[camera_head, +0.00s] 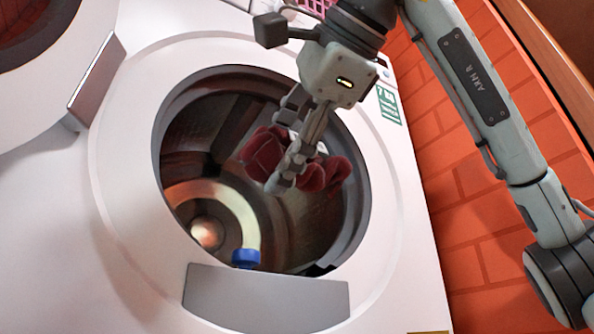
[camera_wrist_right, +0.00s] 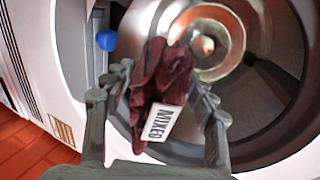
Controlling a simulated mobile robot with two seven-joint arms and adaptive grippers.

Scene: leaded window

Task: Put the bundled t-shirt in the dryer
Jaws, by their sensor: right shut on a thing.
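The bundled t-shirt (camera_head: 266,152) is dark red and crumpled. My right gripper (camera_head: 284,146) is shut on it and holds it in front of, or just inside, the round opening of the dryer (camera_head: 128,170); the exact depth is hard to tell. In the right wrist view the t-shirt (camera_wrist_right: 172,72) sits between the two fingers of the right gripper (camera_wrist_right: 165,100), with a white tag (camera_wrist_right: 162,123) reading "MIXED". The dryer door (camera_head: 95,80) stands open at the left. The drum (camera_head: 290,225) shows inside the opening. My left gripper is not in view.
A blue knob-like piece (camera_head: 245,258) sits at the lower rim of the opening; it also shows in the right wrist view (camera_wrist_right: 106,40). A pink basket (camera_head: 312,7) stands on top of the machine.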

